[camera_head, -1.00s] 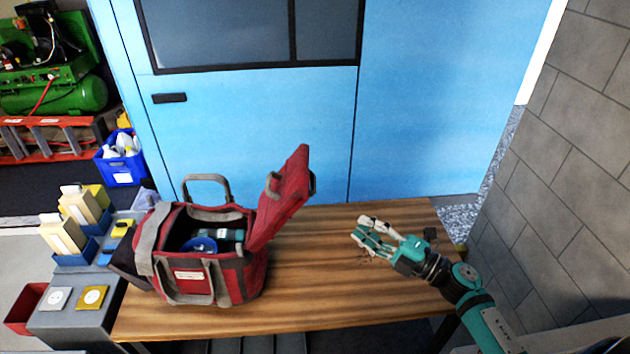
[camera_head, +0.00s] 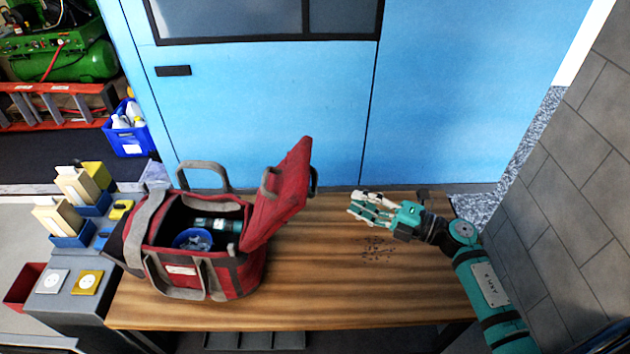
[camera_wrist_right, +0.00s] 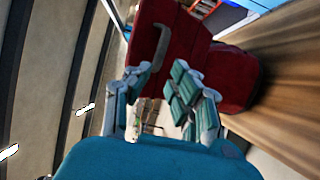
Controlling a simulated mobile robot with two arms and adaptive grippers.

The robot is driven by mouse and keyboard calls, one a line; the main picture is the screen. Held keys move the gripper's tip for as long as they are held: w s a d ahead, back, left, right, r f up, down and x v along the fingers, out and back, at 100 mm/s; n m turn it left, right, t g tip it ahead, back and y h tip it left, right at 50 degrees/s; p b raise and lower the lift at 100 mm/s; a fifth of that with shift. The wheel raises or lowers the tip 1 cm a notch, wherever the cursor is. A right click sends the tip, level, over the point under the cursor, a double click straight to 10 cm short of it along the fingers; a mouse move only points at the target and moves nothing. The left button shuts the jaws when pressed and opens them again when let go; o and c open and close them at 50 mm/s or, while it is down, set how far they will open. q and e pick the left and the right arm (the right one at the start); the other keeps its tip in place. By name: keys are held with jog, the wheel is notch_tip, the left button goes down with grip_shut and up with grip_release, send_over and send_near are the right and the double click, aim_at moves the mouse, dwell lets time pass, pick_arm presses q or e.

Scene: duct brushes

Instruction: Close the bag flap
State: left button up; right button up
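The red and grey bag (camera_head: 205,245) stands on the wooden table. Its red flap (camera_head: 282,196) is raised and leans out to the right, with a grey handle on it. The bag's top is open and shows a blue round item (camera_head: 193,239) and a teal cylinder inside. My right gripper (camera_head: 362,205) is to the right of the flap, apart from it, over the table, with its fingers apart and empty. In the right wrist view the flap (camera_wrist_right: 175,45) shows ahead, beyond the spread fingers (camera_wrist_right: 155,88). My left gripper is not in view.
A grey stand (camera_head: 75,305) with boxes and small square items is left of the bag. A blue door (camera_head: 260,110) is behind the table and a grey block wall (camera_head: 560,200) is at the right. The table (camera_head: 330,290) is clear right of the bag, except for small dark specks.

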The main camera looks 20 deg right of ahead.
aim_at(315, 182)
jog(key=x, duration=1.2)
jog(key=shift+w+d+f+b, duration=0.15)
jog(key=shift+w+b, duration=0.05)
jog(key=shift+b, duration=0.15)
grip_shut()
